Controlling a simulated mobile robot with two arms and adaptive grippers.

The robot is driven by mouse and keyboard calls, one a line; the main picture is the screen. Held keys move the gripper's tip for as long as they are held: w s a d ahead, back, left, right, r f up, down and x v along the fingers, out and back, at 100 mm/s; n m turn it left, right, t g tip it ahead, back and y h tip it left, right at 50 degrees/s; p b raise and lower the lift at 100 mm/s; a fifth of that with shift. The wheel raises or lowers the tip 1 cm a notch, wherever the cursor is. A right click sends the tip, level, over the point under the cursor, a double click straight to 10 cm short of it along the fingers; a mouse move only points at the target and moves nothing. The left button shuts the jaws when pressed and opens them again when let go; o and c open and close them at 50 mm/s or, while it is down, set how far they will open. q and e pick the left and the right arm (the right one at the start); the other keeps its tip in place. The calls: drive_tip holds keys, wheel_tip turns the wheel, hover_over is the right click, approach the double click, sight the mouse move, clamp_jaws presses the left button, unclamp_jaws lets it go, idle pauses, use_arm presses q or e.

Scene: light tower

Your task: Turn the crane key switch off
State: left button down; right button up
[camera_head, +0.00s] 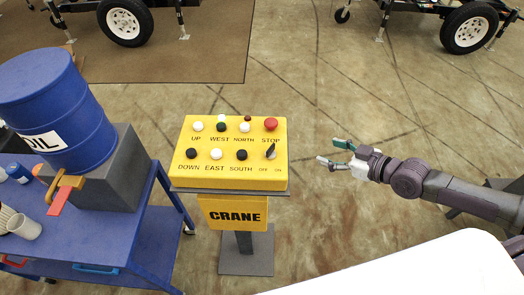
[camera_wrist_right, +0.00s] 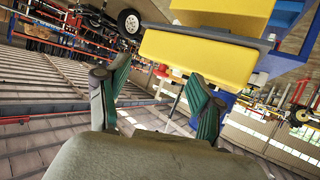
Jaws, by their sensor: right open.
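A yellow crane control box (camera_head: 230,172) stands on a grey pedestal in the middle of the head view. Its key switch (camera_head: 271,151) is a black key on a round base at the lower right of the panel, above the OFF and ON labels. My right gripper (camera_head: 328,152) is to the right of the box, apart from it, with its fingers pointing left toward it. It is open and empty. The right wrist view shows the open fingers (camera_wrist_right: 155,92) with the yellow box (camera_wrist_right: 195,55) beyond them; the key cannot be made out there. My left gripper is not in view.
The panel also carries several push buttons and a red STOP button (camera_head: 271,124). A blue cart (camera_head: 128,240) with a blue oil barrel (camera_head: 55,105) stands left of the box. Wheeled trailers stand at the back. The floor between box and gripper is clear.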

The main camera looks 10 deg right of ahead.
sight(272, 148)
drive_tip(key=s+a+r+n+g+y, duration=0.1)
drive_tip(key=s+a+r+g+y, duration=0.1)
drive_tip(key=s+a+r, duration=0.35)
drive_tip(key=shift+t, duration=0.3)
drive_tip(key=p+x, duration=0.1)
drive_tip(key=x, duration=0.4)
drive_tip(key=r+p+x, duration=0.1)
drive_tip(key=x, duration=0.3)
drive_tip(key=p+x, duration=0.2)
drive_tip(key=x, duration=0.3)
drive_tip(key=shift+w+a, duration=0.35)
drive_tip(key=shift+a, duration=0.2)
drive_tip(key=shift+w+a+f, duration=0.25)
drive_tip(key=shift+w+a, duration=0.05)
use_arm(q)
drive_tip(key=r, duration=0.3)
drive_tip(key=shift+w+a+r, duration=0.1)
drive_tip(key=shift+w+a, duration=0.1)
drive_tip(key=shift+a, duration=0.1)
